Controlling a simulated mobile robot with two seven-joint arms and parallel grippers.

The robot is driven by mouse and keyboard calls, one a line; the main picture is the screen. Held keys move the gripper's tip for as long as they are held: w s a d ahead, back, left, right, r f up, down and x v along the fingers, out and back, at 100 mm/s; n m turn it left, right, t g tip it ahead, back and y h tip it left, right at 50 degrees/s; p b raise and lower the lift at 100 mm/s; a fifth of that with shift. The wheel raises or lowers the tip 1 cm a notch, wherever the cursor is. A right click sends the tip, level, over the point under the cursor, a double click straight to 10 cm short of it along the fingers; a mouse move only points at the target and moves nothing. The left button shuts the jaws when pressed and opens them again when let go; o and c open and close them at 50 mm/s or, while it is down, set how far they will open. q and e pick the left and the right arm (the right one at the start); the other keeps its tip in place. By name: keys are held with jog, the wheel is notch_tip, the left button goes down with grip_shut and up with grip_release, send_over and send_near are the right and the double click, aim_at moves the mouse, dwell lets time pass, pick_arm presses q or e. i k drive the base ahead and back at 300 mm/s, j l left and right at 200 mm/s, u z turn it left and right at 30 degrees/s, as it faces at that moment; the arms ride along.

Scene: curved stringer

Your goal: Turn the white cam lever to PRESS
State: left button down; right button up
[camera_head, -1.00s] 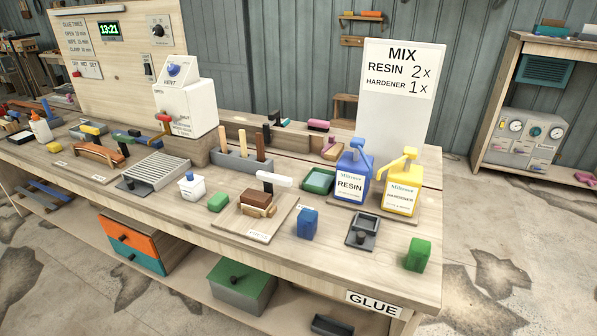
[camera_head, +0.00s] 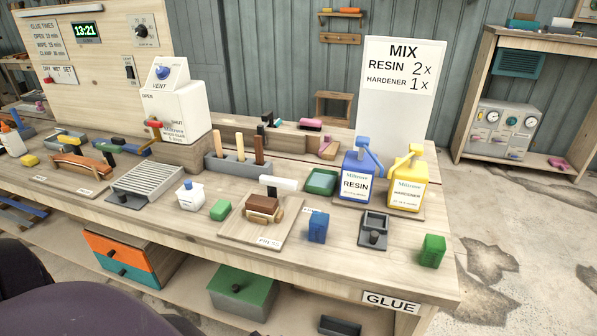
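The white cam lever (camera_head: 279,183) is on the small wooden press in the middle of the bench, on top of a dark post. It lies roughly level, with its free end towards the right. Beneath it, a brown block (camera_head: 262,204) sits on the press's wooden board (camera_head: 238,228). A small white label (camera_head: 268,242) is at the board's front edge; its lettering is too small to read surely. Neither gripper is in view.
The resin bottle (camera_head: 356,178) and hardener bottle (camera_head: 407,185) stand behind right. The bench front edge (camera_head: 250,262) faces me. A dark part of mine fills the lower left.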

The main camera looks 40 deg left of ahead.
aim_at(271, 181)
jog(key=k+j+z, duration=0.15)
jog(key=j, duration=0.25)
jog(key=k+j+z, duration=0.1)
jog(key=j, duration=0.3)
jog(key=k+j, duration=0.2)
jog(key=j, duration=0.2)
jog(key=k+j, duration=0.2)
jog(key=j, duration=0.25)
jog(key=z, duration=0.05)
